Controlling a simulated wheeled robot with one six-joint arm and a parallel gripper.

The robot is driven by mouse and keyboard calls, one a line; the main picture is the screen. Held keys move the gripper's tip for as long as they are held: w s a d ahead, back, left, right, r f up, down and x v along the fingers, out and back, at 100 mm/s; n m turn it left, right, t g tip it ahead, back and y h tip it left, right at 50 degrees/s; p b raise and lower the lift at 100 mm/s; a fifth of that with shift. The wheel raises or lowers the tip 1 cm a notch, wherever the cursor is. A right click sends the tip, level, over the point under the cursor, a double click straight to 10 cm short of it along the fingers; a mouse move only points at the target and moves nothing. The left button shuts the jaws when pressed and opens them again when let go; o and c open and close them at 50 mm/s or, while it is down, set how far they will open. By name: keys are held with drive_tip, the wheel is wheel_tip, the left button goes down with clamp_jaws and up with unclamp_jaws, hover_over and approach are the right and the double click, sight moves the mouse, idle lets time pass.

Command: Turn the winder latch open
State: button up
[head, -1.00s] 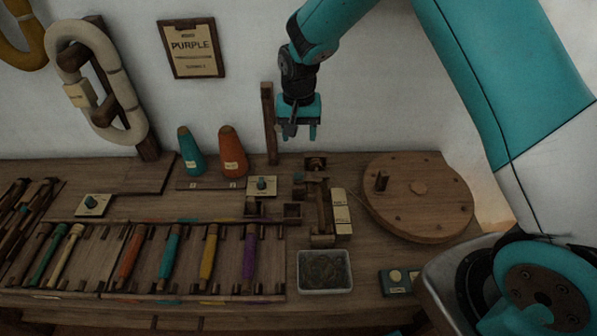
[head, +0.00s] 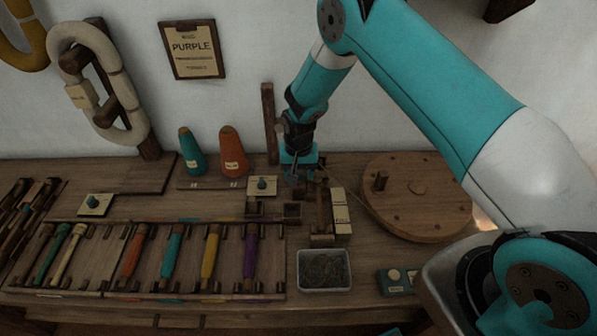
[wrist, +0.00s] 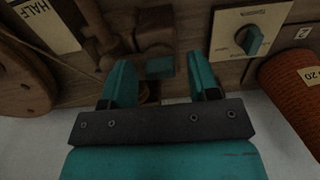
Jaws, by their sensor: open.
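The wooden winder (head: 322,212) stands on the bench left of the round disc, and it also shows in the wrist view (wrist: 152,28). In the wrist view a small teal block (wrist: 160,67) lies beyond and between my fingers, at the winder's back end. It looks like the latch handle, but its turn position is unclear. My gripper (head: 299,178) points down over the winder's back end and hides part of it. In the wrist view my gripper (wrist: 162,78) is open, with nothing held between its two teal fingers. Contact with the teal block cannot be told.
A plate with a teal knob (head: 262,185) lies just left of my gripper. An orange cone (head: 232,152) and a teal cone (head: 191,152) stand behind. A round wooden disc (head: 430,210) is at right, and a metal tray (head: 324,288) is in front.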

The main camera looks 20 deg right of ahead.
drive_tip(key=shift+c, duration=0.2)
drive_tip(key=c, duration=0.9)
drive_tip(key=shift+n, duration=0.3)
drive_tip(key=n+b, duration=0.1)
drive_tip(key=n, duration=0.2)
drive_tip(key=shift+n, duration=0.3)
drive_tip(key=n+b, duration=0.1)
drive_tip(key=n, duration=0.3)
drive_tip(key=shift+n, duration=0.3)
drive_tip(key=n+b, duration=0.1)
drive_tip(key=n, duration=0.8)
drive_tip(key=shift+b, duration=0.3)
